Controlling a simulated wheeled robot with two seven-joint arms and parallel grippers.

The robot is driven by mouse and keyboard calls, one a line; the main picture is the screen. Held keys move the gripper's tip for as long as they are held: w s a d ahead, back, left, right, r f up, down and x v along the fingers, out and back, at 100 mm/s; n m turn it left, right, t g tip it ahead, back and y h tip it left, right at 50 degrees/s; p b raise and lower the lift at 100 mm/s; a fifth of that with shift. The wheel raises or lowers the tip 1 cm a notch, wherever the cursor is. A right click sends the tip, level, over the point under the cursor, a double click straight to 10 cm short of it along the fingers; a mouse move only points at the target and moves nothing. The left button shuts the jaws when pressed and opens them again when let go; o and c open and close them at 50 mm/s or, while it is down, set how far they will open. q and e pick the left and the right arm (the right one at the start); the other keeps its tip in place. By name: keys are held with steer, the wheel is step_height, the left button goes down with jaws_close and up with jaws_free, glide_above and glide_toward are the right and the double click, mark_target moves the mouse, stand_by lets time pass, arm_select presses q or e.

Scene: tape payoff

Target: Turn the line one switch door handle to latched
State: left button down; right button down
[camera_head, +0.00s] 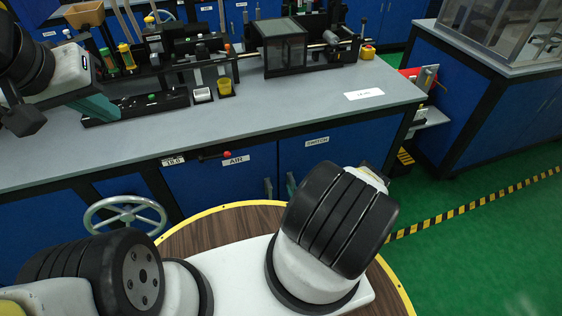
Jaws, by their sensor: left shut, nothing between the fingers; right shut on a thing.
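The blue switch door (325,160), labelled "SWITCH", is at the bench front, right of the "AIR" door (225,185). It looks flush with the cabinet front. Its small grey-green handle (291,185) is near its left edge, standing roughly upright with a slight tilt. I cannot tell whether it is latched. My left gripper (103,107), with teal fingers, is shut and empty over the left of the bench, far from the handle. My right arm covers the door's lower right part. My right gripper is hidden behind that arm.
Another handle (268,188) is on the AIR door, close beside the switch handle. A red-knobbed valve (227,154) sits under the bench edge. A handwheel (125,215) stands at left. The grey benchtop (300,112) is clear at its front. Green floor (480,240) is open at right.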

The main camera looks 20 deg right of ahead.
steer(key=shift+a, duration=0.15)
stand_by(0.3)
steer(key=c, duration=1.4)
jaws_free()
steer(key=shift+s, duration=0.1)
